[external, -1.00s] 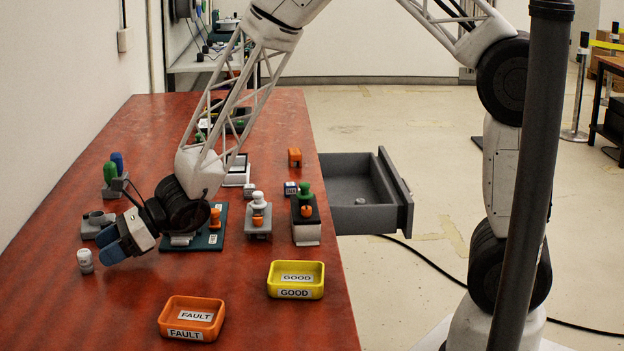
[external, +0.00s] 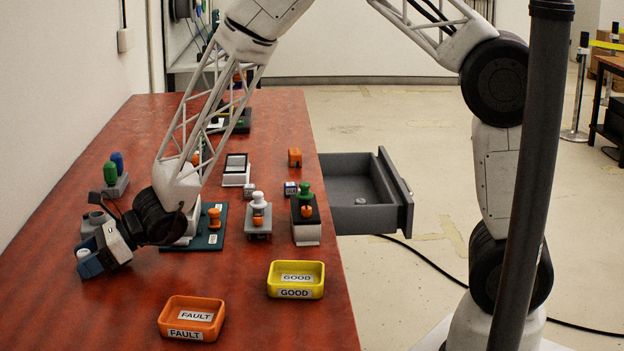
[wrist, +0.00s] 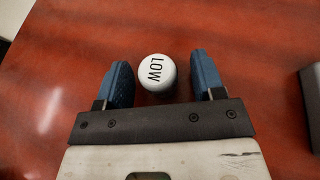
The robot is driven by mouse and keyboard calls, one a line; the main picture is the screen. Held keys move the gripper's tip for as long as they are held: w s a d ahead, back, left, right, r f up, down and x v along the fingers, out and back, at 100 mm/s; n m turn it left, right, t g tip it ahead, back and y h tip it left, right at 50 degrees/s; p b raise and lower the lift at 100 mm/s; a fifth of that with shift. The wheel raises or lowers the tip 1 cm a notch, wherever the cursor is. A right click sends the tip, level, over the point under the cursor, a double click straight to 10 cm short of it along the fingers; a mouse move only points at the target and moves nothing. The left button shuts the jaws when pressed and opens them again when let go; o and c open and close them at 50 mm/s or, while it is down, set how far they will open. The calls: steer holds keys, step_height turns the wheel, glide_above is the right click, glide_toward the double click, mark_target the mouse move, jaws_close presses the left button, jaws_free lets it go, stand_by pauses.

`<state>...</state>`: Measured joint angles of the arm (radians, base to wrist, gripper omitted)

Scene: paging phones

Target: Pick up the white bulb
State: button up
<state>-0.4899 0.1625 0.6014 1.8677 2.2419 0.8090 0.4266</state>
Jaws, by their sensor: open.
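A small white round piece with "LOW" on its top (wrist: 156,70) stands on the red table, between the two blue fingers of my gripper (wrist: 160,68) in the wrist view. The fingers are open, with a visible gap on each side of the piece. In the external view my gripper (external: 90,258) is low at the table's left side and hides most of that piece. Another white, bulb-shaped piece (external: 258,199) stands on a grey holder with an orange part, right of my gripper and apart from it.
An orange FAULT tray (external: 192,318) and a yellow GOOD tray (external: 296,290) lie at the front. A green-topped piece (external: 304,190) stands on a holder to the right. A grey drawer (external: 355,205) is open beside the table. The front-left table is clear.

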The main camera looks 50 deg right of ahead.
mark_target(85, 251)
stand_by(0.4)
steer(key=c, duration=1)
steer(key=shift+r, duration=0.1)
steer(key=shift+r, duration=0.75)
step_height(85, 251, up, 2)
steer(key=shift+r, duration=0.1)
steer(key=s+d, duration=0.3)
steer(key=s, duration=0.1)
steer(key=s+d, duration=0.3)
steer(key=s, duration=0.1)
steer(key=s+d+r, duration=0.1)
steer(key=s+d, duration=0.2)
steer(key=s, duration=0.2)
steer(key=shift+s, duration=0.1)
